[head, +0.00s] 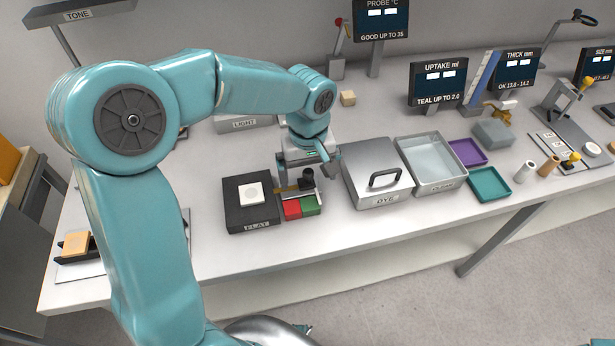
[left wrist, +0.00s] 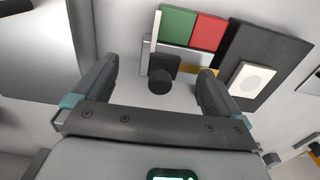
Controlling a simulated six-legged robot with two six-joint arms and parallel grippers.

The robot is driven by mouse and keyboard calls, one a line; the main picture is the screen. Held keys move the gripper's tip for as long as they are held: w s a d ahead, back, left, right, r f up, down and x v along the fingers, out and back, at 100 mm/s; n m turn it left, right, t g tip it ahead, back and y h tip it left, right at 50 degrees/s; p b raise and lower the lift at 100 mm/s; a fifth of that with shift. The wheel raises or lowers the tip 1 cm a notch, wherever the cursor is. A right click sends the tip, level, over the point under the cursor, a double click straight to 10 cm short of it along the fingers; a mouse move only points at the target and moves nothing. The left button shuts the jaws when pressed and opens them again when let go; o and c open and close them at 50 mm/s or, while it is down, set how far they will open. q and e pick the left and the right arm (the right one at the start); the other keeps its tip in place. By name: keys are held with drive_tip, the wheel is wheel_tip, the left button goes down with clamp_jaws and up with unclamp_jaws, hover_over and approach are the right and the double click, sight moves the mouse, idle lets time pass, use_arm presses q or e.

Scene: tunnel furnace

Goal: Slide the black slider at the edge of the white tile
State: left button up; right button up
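The white tile (head: 250,193) lies on the black block marked FLAT (head: 235,216); it also shows in the left wrist view (left wrist: 251,82). The black slider (head: 307,178) stands on a metal rail to the tile's right, behind the red and green fields. In the left wrist view the slider (left wrist: 162,84) shows as a dark block with a round knob. My left gripper (head: 299,172) is over it, pointing down. Its fingers (left wrist: 157,76) are apart, one on each side of the slider, with gaps visible. Whether they are level with the knob is unclear.
A red field (head: 291,209) and a green field (head: 310,205) lie in front of the rail. A lidded DYE box (head: 372,190) stands close on the right, then a clear-liquid tray (head: 462,177). The table front is clear.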

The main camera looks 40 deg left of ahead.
sight(306, 172)
use_arm(q)
drive_tip(key=shift+s+a, duration=0.1)
wheel_tip(306, 172, up, 7)
drive_tip(key=p, duration=0.5)
drive_tip(key=shift+p, duration=0.35)
drive_tip(key=shift+s, duration=0.1)
